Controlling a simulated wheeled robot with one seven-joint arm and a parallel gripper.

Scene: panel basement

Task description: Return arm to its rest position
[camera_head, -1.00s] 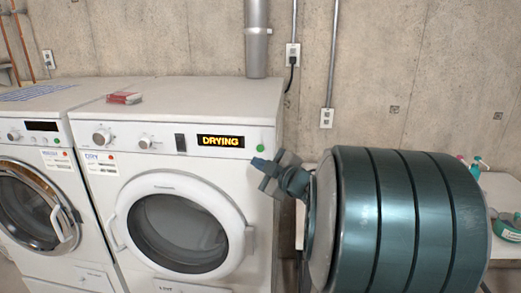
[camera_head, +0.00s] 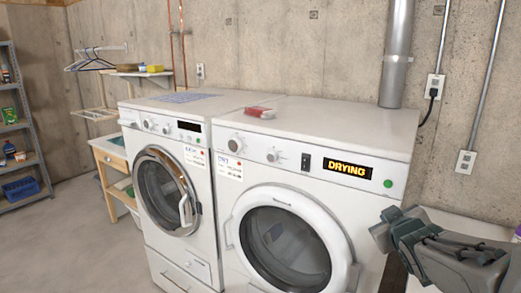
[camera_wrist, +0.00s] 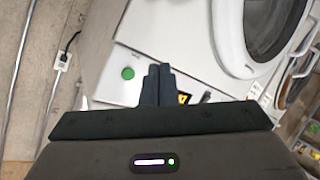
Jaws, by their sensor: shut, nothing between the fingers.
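My gripper (camera_head: 383,228) shows at the lower right of the head view, beside the dryer's right front edge. In the wrist view its two dark fingers (camera_wrist: 157,84) are together, with nothing between them. The dryer (camera_head: 300,165) is white, its round door closed and its display (camera_head: 347,170) reading DRYING in yellow. Its green button (camera_head: 388,183) is lit and sits close to the gripper. The button also shows in the wrist view (camera_wrist: 128,73), just left of the fingers. I cannot tell whether the gripper touches the dryer.
A washer (camera_head: 165,185) stands left of the dryer. A red and white box (camera_head: 261,113) lies on top. A metal shelf (camera_head: 22,150) stands at the far left. Concrete wall and pipes (camera_head: 397,55) are behind. Open floor (camera_head: 75,240) lies at lower left.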

